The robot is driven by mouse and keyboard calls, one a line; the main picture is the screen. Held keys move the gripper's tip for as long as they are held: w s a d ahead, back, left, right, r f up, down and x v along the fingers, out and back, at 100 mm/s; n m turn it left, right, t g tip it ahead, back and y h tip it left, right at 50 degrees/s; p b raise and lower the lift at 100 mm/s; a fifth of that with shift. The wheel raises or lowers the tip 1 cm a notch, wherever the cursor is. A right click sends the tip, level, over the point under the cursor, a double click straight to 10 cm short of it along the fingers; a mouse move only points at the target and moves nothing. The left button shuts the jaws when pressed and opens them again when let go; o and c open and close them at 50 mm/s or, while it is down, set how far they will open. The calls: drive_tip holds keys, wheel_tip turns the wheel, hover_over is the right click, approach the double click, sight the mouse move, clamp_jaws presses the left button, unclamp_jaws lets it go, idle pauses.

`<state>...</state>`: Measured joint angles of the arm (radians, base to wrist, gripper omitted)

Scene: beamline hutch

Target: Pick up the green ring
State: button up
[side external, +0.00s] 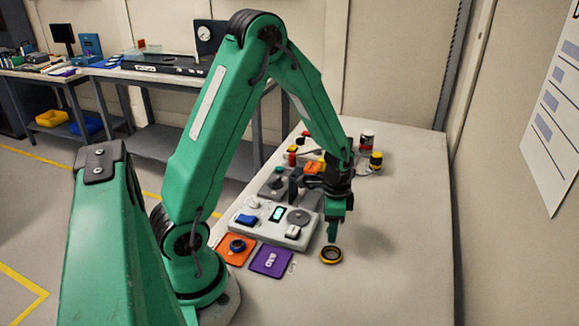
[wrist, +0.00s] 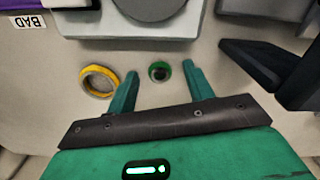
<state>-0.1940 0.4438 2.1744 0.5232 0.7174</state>
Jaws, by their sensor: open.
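The green ring (wrist: 159,70), small with a dark centre, lies on the table in the wrist view. It is between the two fingertips of my gripper (wrist: 160,74) in that view, with a gap on both sides. My gripper is open and holds nothing. In the side view my gripper (side external: 336,222) points down over the table, just above and behind a yellow ring. I cannot make out the green ring in the side view; it seems hidden by the gripper.
A yellow ring with a dark rim (side external: 331,255) lies close by, left of the left finger in the wrist view (wrist: 88,70). A grey fixture (side external: 257,230) stands to the left, with a purple BAD card (side external: 265,267) in front. The table's right side is clear.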

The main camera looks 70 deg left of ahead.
idle(0.3)
drive_tip(key=c, duration=1.1)
drive_tip(key=shift+o, duration=0.2)
drive_tip(key=shift+r, duration=0.15)
drive_tip(key=shift+r, duration=0.85)
wheel_tip(320, 180, up, 2)
drive_tip(key=shift+r, duration=0.15)
drive_tip(key=s+d+r, duration=0.4)
drive_tip(key=d+r, duration=0.2)
drive_tip(key=d, duration=0.5)
drive_tip(key=shift+r, duration=0.35)
